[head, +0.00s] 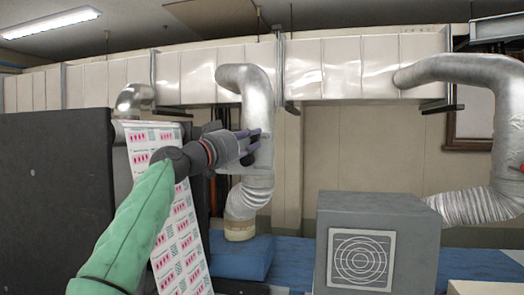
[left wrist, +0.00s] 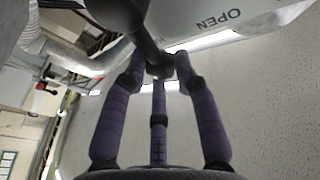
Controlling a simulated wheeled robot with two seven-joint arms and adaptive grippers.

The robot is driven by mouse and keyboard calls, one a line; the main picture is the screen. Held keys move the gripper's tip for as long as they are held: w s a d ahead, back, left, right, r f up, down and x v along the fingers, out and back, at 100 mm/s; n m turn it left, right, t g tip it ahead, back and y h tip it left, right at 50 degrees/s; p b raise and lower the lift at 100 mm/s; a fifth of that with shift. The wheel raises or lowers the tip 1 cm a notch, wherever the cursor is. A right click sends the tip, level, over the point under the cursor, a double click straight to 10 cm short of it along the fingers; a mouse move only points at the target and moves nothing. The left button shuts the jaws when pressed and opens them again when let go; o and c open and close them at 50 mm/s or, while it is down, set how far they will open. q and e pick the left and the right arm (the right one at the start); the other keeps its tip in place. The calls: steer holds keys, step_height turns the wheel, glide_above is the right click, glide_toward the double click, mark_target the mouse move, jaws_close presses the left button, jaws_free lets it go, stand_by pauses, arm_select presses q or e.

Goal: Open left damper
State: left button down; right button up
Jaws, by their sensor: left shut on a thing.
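The left damper sits on the silver vertical duct (head: 249,92) in the middle of the head view. My left gripper (head: 253,142) reaches it from the left, its purple fingers in front of the duct. In the left wrist view the purple fingers (left wrist: 160,75) are closed around the end of a dark damper handle (left wrist: 128,22). The pale duct surface (left wrist: 245,14) beside the handle bears the word OPEN, seen upside down. The fingers hide the handle's tip. My right gripper is in neither view.
A grey box (head: 375,235) with a round fan grille stands at lower right. A second silver duct (head: 465,70) bends down at the right. A printed web (head: 180,240) runs down beside a dark machine panel (head: 55,200) on the left.

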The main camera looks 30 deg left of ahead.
arm_select(q)
steer(key=n+b, duration=0.1)
steer(key=a+n+t+y+b, duration=0.1)
steer(key=n, duration=0.1)
steer(key=s+a+n+t+b, duration=0.1)
steer(key=shift+a+r+n, duration=0.2)
steer(key=shift+r+n, duration=0.15)
steer(key=shift+n, duration=0.05)
steer(key=shift+r+y, duration=0.1)
steer(key=shift+y, duration=0.3)
steer(key=c, duration=1.3)
jaws_free()
steer(key=o, duration=0.3)
steer(key=shift+a, duration=0.15)
steer(key=shift+o, duration=0.2)
steer(key=shift+f, duration=0.2)
steer(key=shift+f, duration=0.1)
steer(key=v, duration=1.2)
